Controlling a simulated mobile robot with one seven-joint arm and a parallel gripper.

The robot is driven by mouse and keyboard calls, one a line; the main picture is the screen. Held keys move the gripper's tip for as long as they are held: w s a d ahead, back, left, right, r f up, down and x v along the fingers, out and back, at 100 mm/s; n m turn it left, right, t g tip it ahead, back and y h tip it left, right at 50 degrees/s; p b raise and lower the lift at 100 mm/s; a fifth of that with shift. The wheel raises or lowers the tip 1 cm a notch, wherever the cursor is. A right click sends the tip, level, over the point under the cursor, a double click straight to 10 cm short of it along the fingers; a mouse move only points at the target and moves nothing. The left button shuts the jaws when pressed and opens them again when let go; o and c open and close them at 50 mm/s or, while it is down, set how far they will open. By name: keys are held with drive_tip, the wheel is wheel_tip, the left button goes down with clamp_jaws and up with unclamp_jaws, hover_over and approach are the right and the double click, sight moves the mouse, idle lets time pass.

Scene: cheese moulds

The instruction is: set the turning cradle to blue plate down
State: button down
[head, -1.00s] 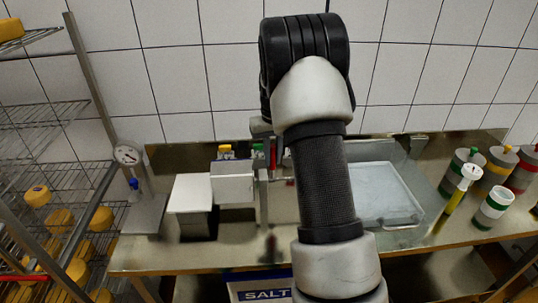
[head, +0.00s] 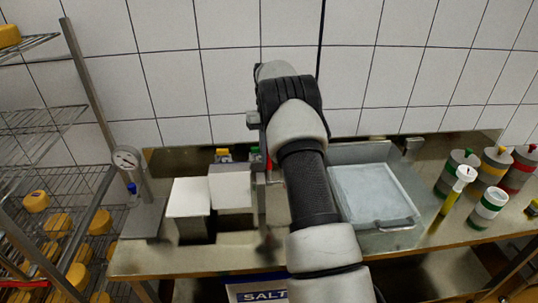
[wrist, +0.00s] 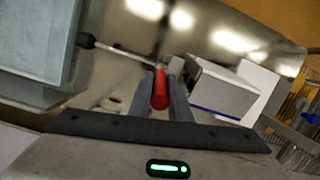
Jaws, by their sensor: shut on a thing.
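My gripper (wrist: 160,92) is shut on a red handle (wrist: 160,88) in the wrist view. A slim rod with a black knob (wrist: 86,41) runs from near the handle to the upper left. Beside the handle is a pale block-shaped part (wrist: 222,90), apparently the cradle, with a thin blue strip (wrist: 215,113) along its lower edge. In the head view this part (head: 231,188) stands left of my arm, its pale face up. The handle shows as a small red patch (head: 269,162) beside my arm. My fingertips are hidden there. I cannot clearly tell which plate is down.
A white-topped block (head: 188,197) stands left of the cradle and a dial gauge on a stand (head: 125,160) farther left. A metal tray (head: 409,222) lies right of my arm. Several canisters (head: 489,207) stand at the right. A wire rack (head: 20,150) with cheeses is far left.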

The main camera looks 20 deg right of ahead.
drive_tip(key=shift+s+f, duration=0.1)
drive_tip(key=shift+f, duration=0.05)
drive_tip(key=c, duration=1.6)
unclamp_jaws()
drive_tip(key=shift+c, duration=0.2)
drive_tip(key=v, duration=0.7)
drive_tip(key=shift+r, duration=0.25)
